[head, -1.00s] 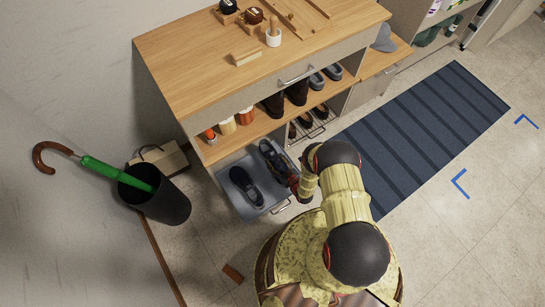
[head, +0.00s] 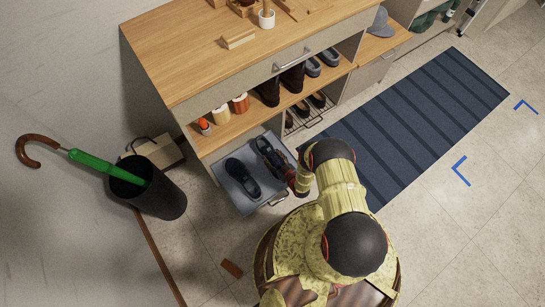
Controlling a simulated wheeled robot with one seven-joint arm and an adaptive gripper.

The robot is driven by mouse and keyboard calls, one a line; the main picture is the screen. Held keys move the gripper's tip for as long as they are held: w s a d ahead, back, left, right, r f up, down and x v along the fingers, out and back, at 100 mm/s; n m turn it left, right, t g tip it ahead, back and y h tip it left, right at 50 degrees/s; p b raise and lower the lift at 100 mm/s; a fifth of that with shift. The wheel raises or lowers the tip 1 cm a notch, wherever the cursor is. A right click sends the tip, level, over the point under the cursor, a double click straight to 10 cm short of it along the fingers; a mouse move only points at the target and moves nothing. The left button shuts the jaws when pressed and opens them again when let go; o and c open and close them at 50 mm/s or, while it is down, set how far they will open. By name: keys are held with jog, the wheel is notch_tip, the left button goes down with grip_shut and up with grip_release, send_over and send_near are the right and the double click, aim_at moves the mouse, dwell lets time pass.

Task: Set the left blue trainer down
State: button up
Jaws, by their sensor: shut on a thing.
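A grey pull-out tray (head: 238,203) sits low at the front left of the wooden cabinet. One dark blue trainer (head: 243,178) lies in its left part. A second dark shoe (head: 268,153) is at the tray's right side, at my gripper (head: 286,174). My gripper is shut on this second shoe, at its near end. My wrist hides part of the gripper, and I cannot tell whether the held shoe touches the tray floor.
Shelves above hold brown boots (head: 292,78), grey shoes (head: 312,66) and small jars (head: 240,103). A wire rack (head: 306,118) is right of the tray. A black umbrella bin (head: 160,195) stands left. A striped blue mat (head: 420,125) lies flat on the right.

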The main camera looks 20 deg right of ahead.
jog(key=shift+f, duration=0.5)
dwell(0.4)
jog(key=o, duration=1.6)
jog(key=shift+o, duration=0.2)
jog(key=shift+s, duration=0.1)
jog(key=v, duration=1.1)
jog(key=shift+s+d+r, duration=0.2)
jog(key=shift+s, duration=0.1)
jog(key=shift+s, duration=0.1)
